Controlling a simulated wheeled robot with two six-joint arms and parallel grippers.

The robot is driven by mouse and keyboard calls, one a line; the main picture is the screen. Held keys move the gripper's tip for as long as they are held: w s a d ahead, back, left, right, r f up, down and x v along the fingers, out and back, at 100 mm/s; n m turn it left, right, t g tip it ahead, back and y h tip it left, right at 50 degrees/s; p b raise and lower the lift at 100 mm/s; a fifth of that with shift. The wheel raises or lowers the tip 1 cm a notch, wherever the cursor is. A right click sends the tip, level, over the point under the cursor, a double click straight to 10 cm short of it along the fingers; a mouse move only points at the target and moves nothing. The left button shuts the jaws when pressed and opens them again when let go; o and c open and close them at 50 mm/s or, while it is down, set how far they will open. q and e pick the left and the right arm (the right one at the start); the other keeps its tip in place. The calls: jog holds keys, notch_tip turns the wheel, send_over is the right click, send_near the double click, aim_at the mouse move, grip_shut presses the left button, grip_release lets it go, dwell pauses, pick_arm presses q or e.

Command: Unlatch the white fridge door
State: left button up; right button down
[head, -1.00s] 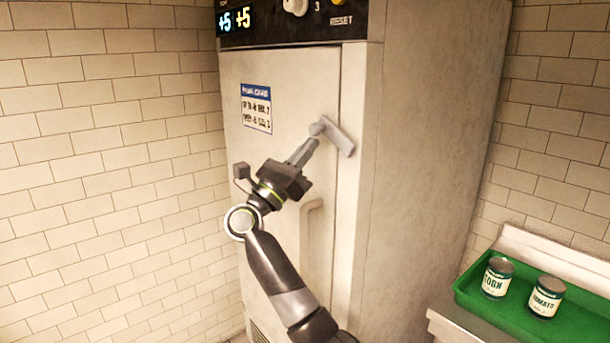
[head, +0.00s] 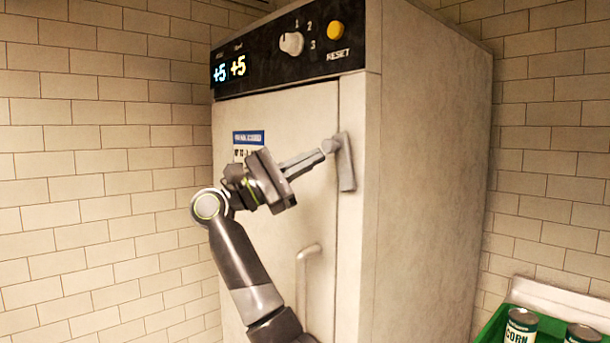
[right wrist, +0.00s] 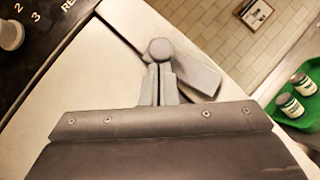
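The white fridge (head: 430,170) stands in the corner with its door (head: 290,225) closed. A grey latch handle (head: 347,170) sits near the door's upper right edge, its bar close to upright, with a round knob at its upper end. My right gripper (head: 320,155) reaches it from the left, its fingertips at the knob. In the right wrist view the fingers are close together with a narrow gap, at the knob (right wrist: 160,48); the latch bar (right wrist: 200,78) runs to the right behind them. My left gripper is out of view.
A vertical door pull (head: 303,280) is below my right gripper. A control panel (head: 290,45) with dial and reset button is above the door. A green tray (head: 490,332) with cans is at the lower right. Tiled walls stand on both sides.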

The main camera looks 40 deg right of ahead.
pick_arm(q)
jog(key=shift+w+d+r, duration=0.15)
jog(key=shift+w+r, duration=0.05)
pick_arm(e)
jog(key=shift+s+r, duration=0.45)
jog(key=shift+s, duration=0.05)
jog(key=shift+r, duration=0.1)
pick_arm(q)
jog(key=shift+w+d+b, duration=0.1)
jog(key=shift+b, duration=0.2)
